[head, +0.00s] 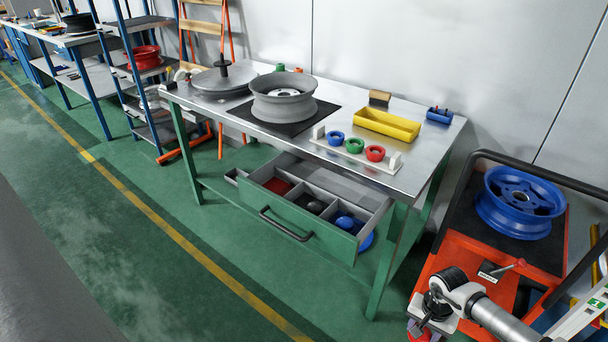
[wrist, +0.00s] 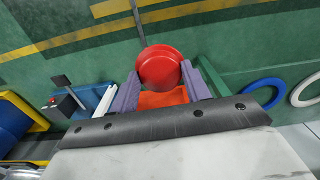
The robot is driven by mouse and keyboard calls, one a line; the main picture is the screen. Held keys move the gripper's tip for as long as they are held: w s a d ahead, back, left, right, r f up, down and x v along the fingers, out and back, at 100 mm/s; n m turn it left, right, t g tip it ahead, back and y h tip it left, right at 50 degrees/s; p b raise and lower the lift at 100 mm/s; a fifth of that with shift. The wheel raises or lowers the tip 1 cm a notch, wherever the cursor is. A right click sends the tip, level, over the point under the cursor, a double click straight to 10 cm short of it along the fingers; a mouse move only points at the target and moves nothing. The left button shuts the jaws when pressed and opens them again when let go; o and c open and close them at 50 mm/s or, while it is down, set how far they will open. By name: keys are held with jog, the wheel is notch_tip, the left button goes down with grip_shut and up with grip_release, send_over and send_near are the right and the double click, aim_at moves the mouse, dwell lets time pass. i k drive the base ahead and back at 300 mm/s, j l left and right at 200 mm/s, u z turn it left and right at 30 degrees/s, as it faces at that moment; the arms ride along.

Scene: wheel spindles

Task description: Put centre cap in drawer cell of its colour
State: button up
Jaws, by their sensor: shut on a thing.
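A red centre cap (wrist: 160,66) is held between the two pads of my gripper (wrist: 160,82), which is shut on it. In the head view my gripper (head: 424,322) is at the lower right, in front of the orange cart, and only a bit of the red cap (head: 416,334) shows below it. The drawer (head: 300,226) under the workbench is pulled open, well left of my gripper. Its left cell has a red floor (head: 278,186), its middle cell holds a dark cap (head: 315,206), and its right cell holds blue caps (head: 345,222).
The orange cart (head: 450,262) carries a blue wheel (head: 520,202). On the workbench (head: 345,100) are a grey wheel (head: 283,105), a yellow tray (head: 387,125) and a holder with blue, green and red rings (head: 355,146).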

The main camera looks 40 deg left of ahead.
aim_at(281, 195)
jog(key=k+u, duration=0.1)
jog(key=u, duration=0.3)
jog(key=k+u, duration=0.1)
jog(key=u, duration=0.35)
jog(key=l+u, duration=0.35)
jog(key=l, duration=0.3)
